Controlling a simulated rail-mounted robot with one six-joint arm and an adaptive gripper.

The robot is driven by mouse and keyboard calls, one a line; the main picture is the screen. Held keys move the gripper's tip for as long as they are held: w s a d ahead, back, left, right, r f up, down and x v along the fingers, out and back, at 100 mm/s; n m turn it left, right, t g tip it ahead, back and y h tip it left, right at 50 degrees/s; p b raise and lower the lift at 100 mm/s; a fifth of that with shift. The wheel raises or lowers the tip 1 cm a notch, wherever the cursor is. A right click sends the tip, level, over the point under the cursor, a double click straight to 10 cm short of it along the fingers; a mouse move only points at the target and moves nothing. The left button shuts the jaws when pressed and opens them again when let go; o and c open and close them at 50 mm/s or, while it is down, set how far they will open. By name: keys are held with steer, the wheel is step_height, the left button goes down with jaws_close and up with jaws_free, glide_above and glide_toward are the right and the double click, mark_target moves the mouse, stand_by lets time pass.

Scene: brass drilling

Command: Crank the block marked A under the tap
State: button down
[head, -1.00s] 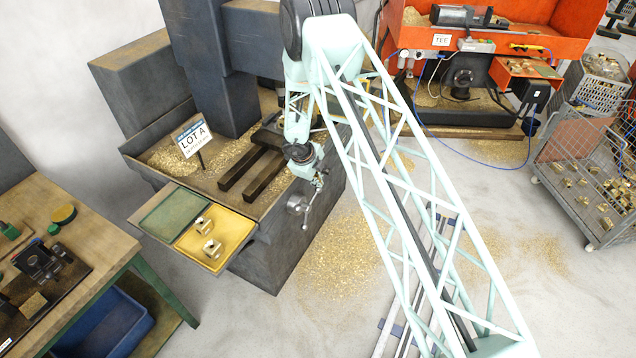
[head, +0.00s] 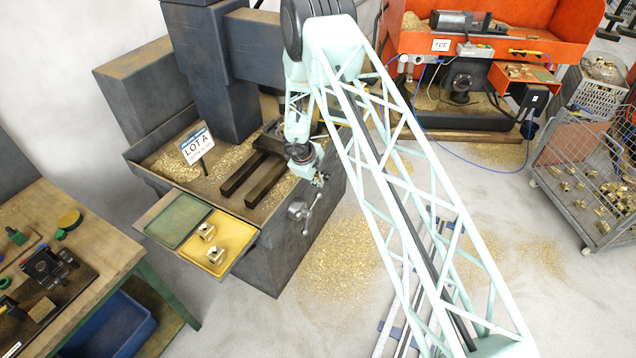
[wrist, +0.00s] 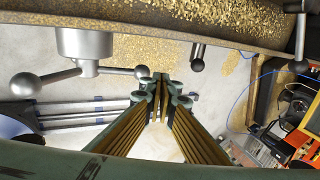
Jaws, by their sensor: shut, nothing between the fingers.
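The crank (head: 299,210), a round hub with ball-ended levers, sits on the front of the dark drilling machine. In the wrist view the crank hub (wrist: 85,45) is at upper left, and one lever ball lies close to the fingertips. My gripper (head: 320,181) is just above and right of the crank in the head view. In the wrist view my gripper (wrist: 161,82) is shut and empty, fingertips together. I cannot tell whether it touches the lever. No block marked A can be made out, and a tap is not identifiable; my arm hides part of the machine.
A LOT A sign (head: 197,146) stands in the machine's chip-strewn trough. A yellow tray (head: 226,263) with two brass pieces and a green tray (head: 178,222) are at its left. More ball-ended levers (wrist: 298,66) hang at upper right. Chips cover the floor.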

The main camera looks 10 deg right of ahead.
step_height(320, 180, up, 10)
steer(key=shift+w, duration=0.3)
stand_by(0.4)
steer(key=shift+r, duration=0.1)
steer(key=shift+b, duration=0.4)
